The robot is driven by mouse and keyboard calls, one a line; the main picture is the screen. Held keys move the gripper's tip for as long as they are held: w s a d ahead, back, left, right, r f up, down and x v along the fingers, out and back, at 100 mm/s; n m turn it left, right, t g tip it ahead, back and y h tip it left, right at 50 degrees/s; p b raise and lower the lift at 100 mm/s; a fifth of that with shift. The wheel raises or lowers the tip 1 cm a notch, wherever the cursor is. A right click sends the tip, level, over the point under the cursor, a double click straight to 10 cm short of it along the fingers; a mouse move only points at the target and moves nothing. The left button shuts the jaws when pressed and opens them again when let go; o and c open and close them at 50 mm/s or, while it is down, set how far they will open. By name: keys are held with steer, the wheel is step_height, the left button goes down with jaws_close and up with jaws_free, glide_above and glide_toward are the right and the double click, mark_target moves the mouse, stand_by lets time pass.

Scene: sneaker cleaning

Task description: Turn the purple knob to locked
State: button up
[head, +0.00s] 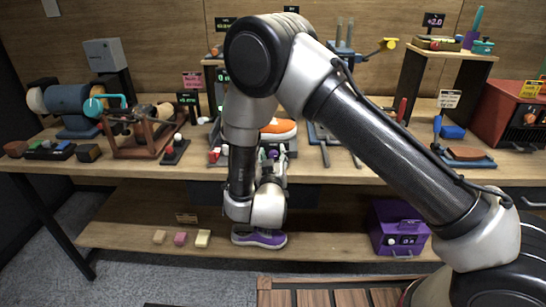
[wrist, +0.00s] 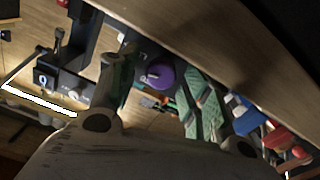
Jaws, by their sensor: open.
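The purple knob (head: 272,155) shows as a small purple spot by the front edge of the workbench, below the orange sneaker and mostly hidden by my arm. In the wrist view the round purple knob (wrist: 159,76) lies beyond and between the fingers. My gripper (head: 271,169) points up at the bench front, close to the knob. Its fingers (wrist: 163,92) are apart, with no visible grip on the knob. Contact cannot be told, and the knob's lock marking is not readable.
The orange sneaker (head: 278,129) sits on the workbench (head: 340,172) just above. A purple sneaker (head: 259,238), several small blocks and a purple box (head: 398,229) are on the lower shelf (head: 330,247). Tools crowd the bench top. The shelf between sneaker and box is clear.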

steer(key=c, duration=1)
steer(key=shift+m, duration=1.5)
steer(key=o, duration=1)
steer(key=s, duration=1.2)
steer(key=shift+a, duration=0.15)
